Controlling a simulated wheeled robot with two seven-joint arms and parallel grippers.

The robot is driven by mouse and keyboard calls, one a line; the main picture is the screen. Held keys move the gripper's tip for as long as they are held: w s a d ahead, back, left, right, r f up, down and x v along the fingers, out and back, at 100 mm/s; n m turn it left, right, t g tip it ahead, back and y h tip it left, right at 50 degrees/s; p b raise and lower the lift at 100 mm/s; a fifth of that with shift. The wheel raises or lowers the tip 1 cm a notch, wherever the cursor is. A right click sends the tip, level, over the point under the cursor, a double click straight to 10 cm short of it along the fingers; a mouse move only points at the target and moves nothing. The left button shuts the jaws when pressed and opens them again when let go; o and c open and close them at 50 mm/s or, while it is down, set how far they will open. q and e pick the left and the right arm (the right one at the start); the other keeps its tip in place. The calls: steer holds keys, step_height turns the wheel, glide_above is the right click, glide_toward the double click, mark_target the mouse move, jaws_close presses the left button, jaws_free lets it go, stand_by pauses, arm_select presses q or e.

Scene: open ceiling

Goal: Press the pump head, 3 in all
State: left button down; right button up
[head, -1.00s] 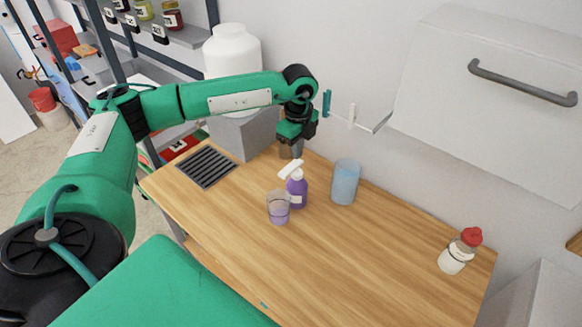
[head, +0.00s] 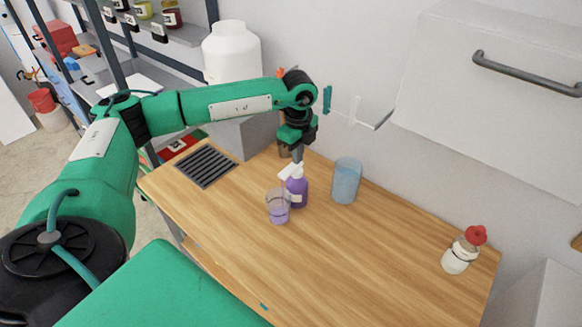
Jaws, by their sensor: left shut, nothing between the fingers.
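A purple pump bottle (head: 298,190) with a white pump head (head: 290,171) stands upright on the wooden table. A clear cup (head: 278,208) with some purple liquid stands just in front of it, to its left, under the spout side. A thin pale streak shows between the spout and the cup. My left gripper (head: 298,157) is shut and points down from above at the pump head. Its fingertips are at the top of the head; whether they touch it is hard to tell. My right gripper is not in view.
A blue translucent tumbler (head: 346,181) stands right of the bottle. A dark grate (head: 206,167) lies at the left. The table's front middle is clear.

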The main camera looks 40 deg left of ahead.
arm_select(q)
steer(key=shift+f, duration=0.45)
steer(key=shift+r, duration=0.15)
steer(key=shift+r+p, duration=0.7)
steer(key=shift+r, duration=0.9)
step_height(320, 180, up, 5)
steer(key=p, duration=0.2)
steer(key=shift+p, duration=0.3)
steer(key=shift+s+f, duration=0.1)
